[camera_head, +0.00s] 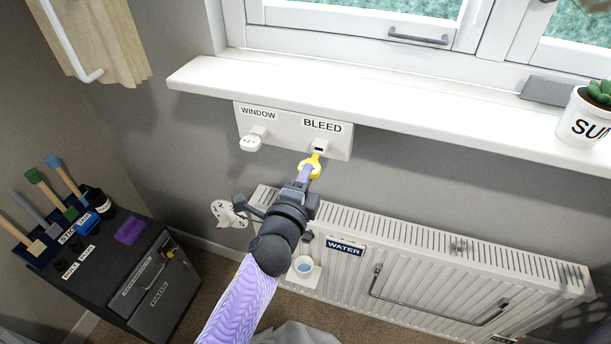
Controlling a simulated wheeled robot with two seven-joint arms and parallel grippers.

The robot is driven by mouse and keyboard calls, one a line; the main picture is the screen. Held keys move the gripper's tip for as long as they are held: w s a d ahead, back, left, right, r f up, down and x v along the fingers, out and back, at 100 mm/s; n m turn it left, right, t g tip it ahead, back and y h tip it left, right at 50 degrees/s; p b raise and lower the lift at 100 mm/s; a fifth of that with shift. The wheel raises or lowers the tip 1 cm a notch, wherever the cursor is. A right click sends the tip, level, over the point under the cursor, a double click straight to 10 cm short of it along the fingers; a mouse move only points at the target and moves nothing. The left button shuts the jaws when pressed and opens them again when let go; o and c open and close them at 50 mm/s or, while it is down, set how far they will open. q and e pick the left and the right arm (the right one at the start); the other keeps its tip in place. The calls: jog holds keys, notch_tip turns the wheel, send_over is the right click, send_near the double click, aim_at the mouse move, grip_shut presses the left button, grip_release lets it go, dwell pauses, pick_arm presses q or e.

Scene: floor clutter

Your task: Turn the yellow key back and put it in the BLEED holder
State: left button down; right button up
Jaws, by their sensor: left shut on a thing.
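My left gripper (305,176) is shut on the yellow key (314,161) and holds it in front of the wall, under the window sill. The key's upper end shows right at the lower edge of the BLEED holder (319,147), a small white block with a dark slot. I cannot tell whether the key's tip is inside the slot or just in front of it. The BLEED holder sits on the right half of a white wall plate (287,137). My gripper hides the key's lower part. My right gripper is not in view.
The WINDOW holder with a white key (250,141) is on the plate's left. The sill (370,101) juts out above. A white radiator (440,265) with a valve knob (228,213) and a WATER label stands below. A dark cabinet (140,275) with tools is at left.

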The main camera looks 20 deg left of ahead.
pick_arm(q)
jog(key=shift+w+b, duration=0.5)
jog(key=shift+w, duration=1.1)
dwell(0.3)
jog(key=c, duration=0.5)
grip_release()
jog(key=shift+c, duration=0.2)
jog(key=s+p, duration=0.1)
jog(key=s, duration=0.8)
jog(key=shift+s, duration=0.4)
jog(key=shift+a, duration=0.1)
